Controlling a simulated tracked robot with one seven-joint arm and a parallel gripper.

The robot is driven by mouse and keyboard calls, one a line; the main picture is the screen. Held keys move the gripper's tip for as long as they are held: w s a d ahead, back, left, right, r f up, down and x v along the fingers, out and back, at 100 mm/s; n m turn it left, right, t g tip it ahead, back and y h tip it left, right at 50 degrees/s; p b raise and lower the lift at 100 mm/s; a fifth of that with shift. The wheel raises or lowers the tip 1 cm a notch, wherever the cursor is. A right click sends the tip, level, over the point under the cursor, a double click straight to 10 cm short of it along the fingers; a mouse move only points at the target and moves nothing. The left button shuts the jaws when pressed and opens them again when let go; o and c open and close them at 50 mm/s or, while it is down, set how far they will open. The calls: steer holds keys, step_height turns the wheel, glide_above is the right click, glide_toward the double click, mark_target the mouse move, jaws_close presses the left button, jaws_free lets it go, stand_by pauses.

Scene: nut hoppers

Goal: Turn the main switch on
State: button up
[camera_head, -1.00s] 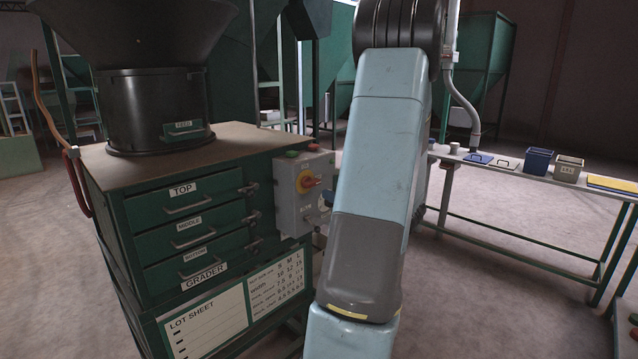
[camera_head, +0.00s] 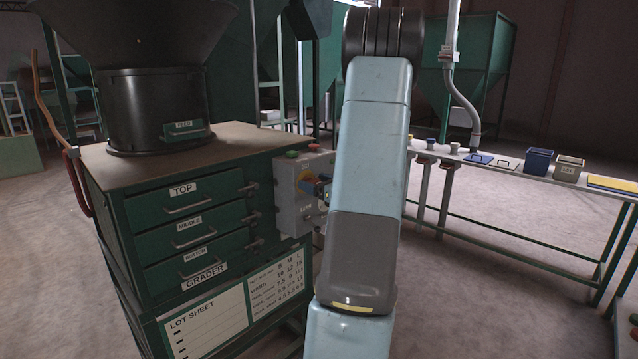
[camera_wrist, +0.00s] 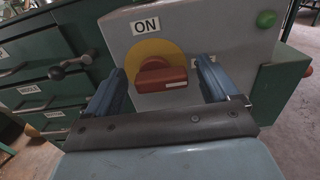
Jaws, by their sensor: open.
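The main switch (camera_wrist: 160,75) is a red rotary handle on a yellow disc, fixed to a grey control box (camera_wrist: 210,28). In the wrist view an "ON" label (camera_wrist: 146,25) sits above the disc, and the handle lies roughly level. A second label to its right is partly hidden by a finger. My gripper (camera_wrist: 160,88) is open, its two blue fingers on either side of the handle with a gap to each.
The green grader cabinet (camera_head: 160,232) has drawers with small handles beside the box. Red and green buttons (camera_head: 303,152) are on top of the box; a green button (camera_wrist: 266,19) shows in the wrist view. A bench (camera_head: 490,171) with bins stands at right, with open floor between.

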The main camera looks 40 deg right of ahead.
steer(key=shift+c, duration=0.5)
steer(key=c, duration=0.9)
steer(key=shift+d+r, duration=0.15)
steer(key=shift+d, duration=0.2)
steer(key=shift+a, duration=0.25)
steer(key=shift+c, duration=0.3)
steer(key=n, duration=0.4)
steer(key=shift+a+n, duration=0.2)
steer(key=shift+n, duration=0.1)
steer(key=n, duration=0.4)
steer(key=shift+a+n, duration=0.25)
steer(key=shift+n, duration=0.05)
steer(key=shift+a+f+n, duration=0.1)
steer(key=shift+a+n, duration=0.05)
steer(key=shift+n, duration=1.3)
steer(key=shift+a+f+n, duration=0.1)
steer(key=shift+a+n, duration=0.05)
steer(key=shift+n, duration=1.35)
steer(key=shift+a+f+n, duration=0.1)
steer(key=shift+a+n, duration=0.05)
steer(key=shift+n, duration=1.3)
steer(key=shift+s, duration=0.1)
